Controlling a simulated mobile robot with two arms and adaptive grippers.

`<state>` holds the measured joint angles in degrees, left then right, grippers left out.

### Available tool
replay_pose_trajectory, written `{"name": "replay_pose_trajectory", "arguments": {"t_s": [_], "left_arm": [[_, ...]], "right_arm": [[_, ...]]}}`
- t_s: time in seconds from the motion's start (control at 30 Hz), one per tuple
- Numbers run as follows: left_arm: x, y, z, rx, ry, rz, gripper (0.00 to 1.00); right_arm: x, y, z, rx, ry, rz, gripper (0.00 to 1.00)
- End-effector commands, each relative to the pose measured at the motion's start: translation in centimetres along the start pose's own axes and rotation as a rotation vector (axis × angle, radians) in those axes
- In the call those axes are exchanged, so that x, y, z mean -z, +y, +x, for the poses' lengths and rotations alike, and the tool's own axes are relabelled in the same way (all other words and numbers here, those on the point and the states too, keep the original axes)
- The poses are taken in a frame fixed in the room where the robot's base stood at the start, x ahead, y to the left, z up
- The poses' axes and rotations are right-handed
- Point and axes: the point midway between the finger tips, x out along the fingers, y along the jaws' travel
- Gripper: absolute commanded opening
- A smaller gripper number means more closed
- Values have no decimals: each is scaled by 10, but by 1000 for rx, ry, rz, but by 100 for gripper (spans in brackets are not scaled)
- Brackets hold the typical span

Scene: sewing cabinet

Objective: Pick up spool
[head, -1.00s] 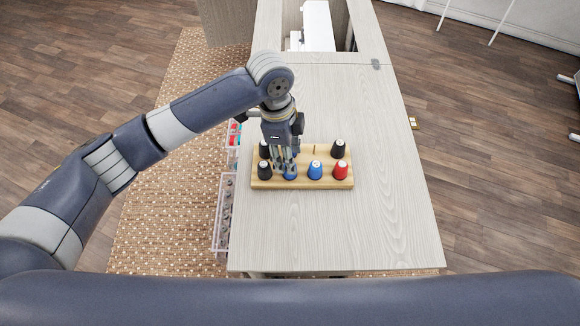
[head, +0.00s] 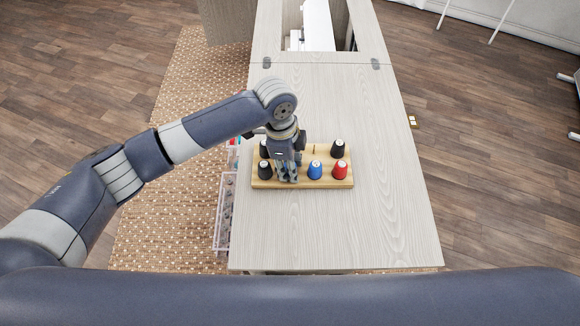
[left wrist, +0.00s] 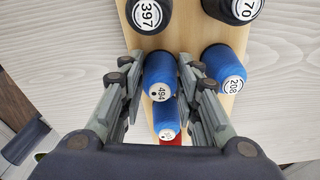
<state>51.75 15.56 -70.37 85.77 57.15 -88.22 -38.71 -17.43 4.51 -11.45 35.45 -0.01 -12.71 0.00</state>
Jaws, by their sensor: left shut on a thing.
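The wooden spool rack (head: 300,184) stands on the pale table and holds several thread spools. My left gripper (head: 288,176) points down over the front row. In the left wrist view its fingers (left wrist: 163,95) are shut on the blue spool marked 494 (left wrist: 160,76), one finger on each side. A second blue spool (head: 315,169) stands beside it, then a red spool (head: 340,169). A front black spool (head: 264,170) is at the left. I cannot tell whether the held spool is clear of its peg. My right gripper is not in view.
Another blue spool marked 208 (left wrist: 224,66) is close to one finger. A black spool (head: 338,148) is at the back right, near a bare peg (head: 314,148). A clear organiser (head: 223,220) hangs at the table's left edge. The table's right side is free.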

Motion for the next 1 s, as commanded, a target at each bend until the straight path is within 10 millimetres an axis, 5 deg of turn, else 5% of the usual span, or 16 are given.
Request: {"name": "replay_pose_trajectory", "arguments": {"t_s": [0.17,0.63,1.0], "left_arm": [[1,-1,-7,3,1,1,17],[11,-1,-89,3,1,1,17],[12,0,-100,-1,1,0,17]], "right_arm": [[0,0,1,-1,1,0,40],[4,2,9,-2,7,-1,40],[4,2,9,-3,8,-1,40]]}}
